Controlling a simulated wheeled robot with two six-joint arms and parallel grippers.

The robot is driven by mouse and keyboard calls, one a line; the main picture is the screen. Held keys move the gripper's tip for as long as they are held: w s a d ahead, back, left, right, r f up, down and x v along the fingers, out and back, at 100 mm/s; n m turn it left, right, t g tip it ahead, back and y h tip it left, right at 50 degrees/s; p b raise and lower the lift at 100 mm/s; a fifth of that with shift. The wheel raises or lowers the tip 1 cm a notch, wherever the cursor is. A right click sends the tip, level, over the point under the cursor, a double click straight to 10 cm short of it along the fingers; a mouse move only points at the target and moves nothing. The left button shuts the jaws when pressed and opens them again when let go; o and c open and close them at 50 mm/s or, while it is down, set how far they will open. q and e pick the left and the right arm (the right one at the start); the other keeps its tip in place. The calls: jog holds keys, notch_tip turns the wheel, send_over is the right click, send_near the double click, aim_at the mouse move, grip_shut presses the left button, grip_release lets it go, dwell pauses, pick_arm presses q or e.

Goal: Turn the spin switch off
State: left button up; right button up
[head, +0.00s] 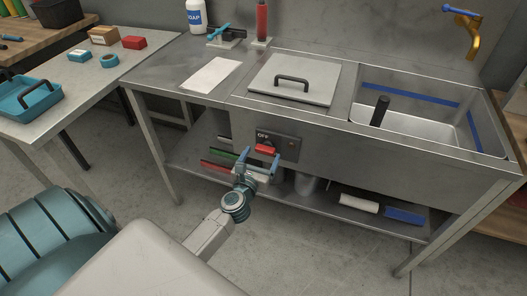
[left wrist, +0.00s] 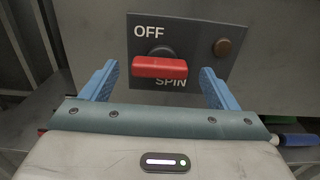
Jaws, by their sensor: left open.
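The spin switch has a red bar handle (head: 267,149) on a dark panel (head: 287,154) on the front of the metal sink unit. In the left wrist view the red handle (left wrist: 160,67) lies about level. "OFF" is printed above left of it, and "SPIN" shows below, partly covered by the handle. A round brown lamp (left wrist: 226,48) sits to the right and looks unlit. My left gripper (head: 259,157) is open in front of the panel. Its blue fingers stand left and right of the handle, with a gap on each side. My right gripper is not in view.
A closed lid with a black handle (head: 293,80) sits on the counter above the panel, with a sink basin (head: 418,125) to its right. The lower shelf (head: 190,153) holds several items. A side table (head: 88,93) stands at the left.

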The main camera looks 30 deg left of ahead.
aim_at(266, 149)
pick_arm(q)
jog(key=shift+x, duration=1.2)
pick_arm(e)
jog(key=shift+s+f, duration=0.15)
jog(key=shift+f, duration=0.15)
pick_arm(q)
jog(key=c, duration=1)
